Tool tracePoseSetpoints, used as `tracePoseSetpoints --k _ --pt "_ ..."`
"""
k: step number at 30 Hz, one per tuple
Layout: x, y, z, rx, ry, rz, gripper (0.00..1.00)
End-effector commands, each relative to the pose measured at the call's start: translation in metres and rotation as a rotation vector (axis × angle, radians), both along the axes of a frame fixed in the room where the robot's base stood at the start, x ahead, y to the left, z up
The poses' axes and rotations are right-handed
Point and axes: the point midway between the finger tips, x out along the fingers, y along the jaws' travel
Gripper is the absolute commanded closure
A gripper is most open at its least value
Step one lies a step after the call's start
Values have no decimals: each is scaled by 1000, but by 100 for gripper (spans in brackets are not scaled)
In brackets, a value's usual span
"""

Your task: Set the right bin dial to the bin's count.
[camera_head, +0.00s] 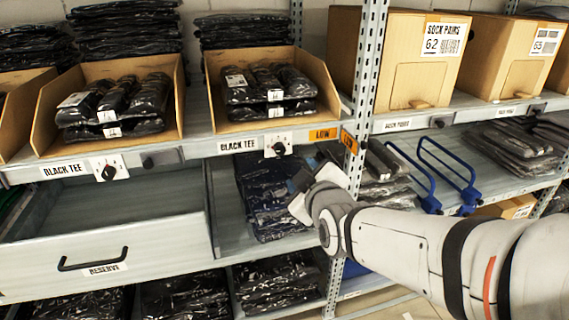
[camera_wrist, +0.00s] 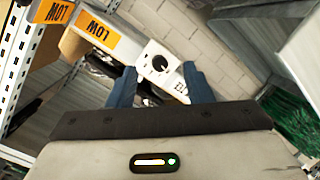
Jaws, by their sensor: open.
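The right bin (camera_head: 222,112) is an open cardboard bin on the upper shelf, holding several black bagged tees (camera_head: 265,92). Below it, right of its BLACK TEE label (camera_head: 238,145), the right dial (camera_head: 278,148) is a black knob on a white plate on the shelf edge. My gripper (camera_head: 300,178) is just below and right of this dial. In the wrist view, the dial (camera_wrist: 159,64) shows between the two blue fingertips of my open gripper (camera_wrist: 160,76), ahead of them and apparently untouched. Its scale marks are too small to read.
The left bin (camera_head: 45,128) has its own dial (camera_head: 108,169). Orange LOW tags (camera_head: 323,134) and a metal post (camera_head: 366,75) stand close right of the dial. A grey RESERVE drawer (camera_head: 150,255) is lower left.

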Motion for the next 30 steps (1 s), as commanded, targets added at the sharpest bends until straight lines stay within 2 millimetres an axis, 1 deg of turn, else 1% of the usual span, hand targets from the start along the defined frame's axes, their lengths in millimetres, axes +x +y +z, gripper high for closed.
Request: tracePoseSetpoints --k 1,4,9,11,14,21,24,27,30 --pt "2 8 -14 -23 -67 19 54" --pt "5 17 -9 -65 -181 38 54" --pt "8 22 -2 -95 -269 45 54" --pt "12 24 -1 -98 -275 45 54" --pt "24 27 -1 -98 -274 44 54" --pt "60 37 -1 -97 -273 43 54" --pt "71 40 0 -97 -273 43 54" --pt "78 42 0 -97 -273 43 54" --pt "81 43 0 -97 -274 43 54"
